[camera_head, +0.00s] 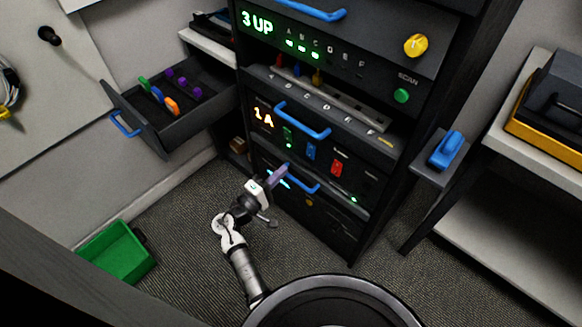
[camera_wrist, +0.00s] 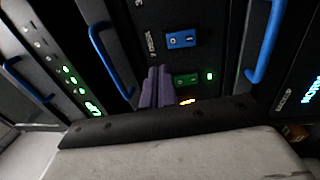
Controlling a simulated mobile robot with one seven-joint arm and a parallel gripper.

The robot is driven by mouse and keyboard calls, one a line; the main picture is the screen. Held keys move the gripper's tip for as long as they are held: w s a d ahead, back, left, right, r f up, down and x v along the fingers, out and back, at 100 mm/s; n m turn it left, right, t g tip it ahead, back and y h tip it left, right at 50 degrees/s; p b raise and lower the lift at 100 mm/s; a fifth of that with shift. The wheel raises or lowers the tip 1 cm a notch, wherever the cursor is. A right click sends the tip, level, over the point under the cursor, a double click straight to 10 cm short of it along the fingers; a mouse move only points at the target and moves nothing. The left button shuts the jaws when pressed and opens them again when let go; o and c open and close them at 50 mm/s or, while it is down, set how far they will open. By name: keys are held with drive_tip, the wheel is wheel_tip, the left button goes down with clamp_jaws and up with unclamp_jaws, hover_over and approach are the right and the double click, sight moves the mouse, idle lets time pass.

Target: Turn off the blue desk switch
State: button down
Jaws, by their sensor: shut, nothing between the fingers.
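A blue switch (camera_head: 311,151) sits on the rack's middle panel, between a green switch (camera_head: 288,135) and a red switch (camera_head: 336,168). In the wrist view the blue switch (camera_wrist: 181,39) is a small rocker with white marks, and the green switch (camera_wrist: 186,79) is beside it. Labels by the switches are too small to read. My gripper (camera_head: 285,168) has its purple fingers together, empty, in front of the rack just below the switch row. In the wrist view the closed fingertips (camera_wrist: 158,70) appear left of the green switch; I cannot tell whether they touch the panel.
Blue handles (camera_head: 302,120) and (camera_head: 300,184) project above and below the switch row. An open drawer (camera_head: 190,122) with colored pieces juts out at left. A green bin (camera_head: 118,252) stands on the floor. A blue lever-like part (camera_head: 446,149) sits on a grey ledge at right.

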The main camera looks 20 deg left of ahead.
drive_tip(key=shift+s+a+r, duration=0.1)
drive_tip(key=shift+s+a, duration=0.15)
drive_tip(key=shift+s, duration=0.4)
drive_tip(key=shift+s+a+r, duration=0.1)
drive_tip(key=shift+s+a, duration=0.15)
drive_tip(key=shift+s, duration=0.4)
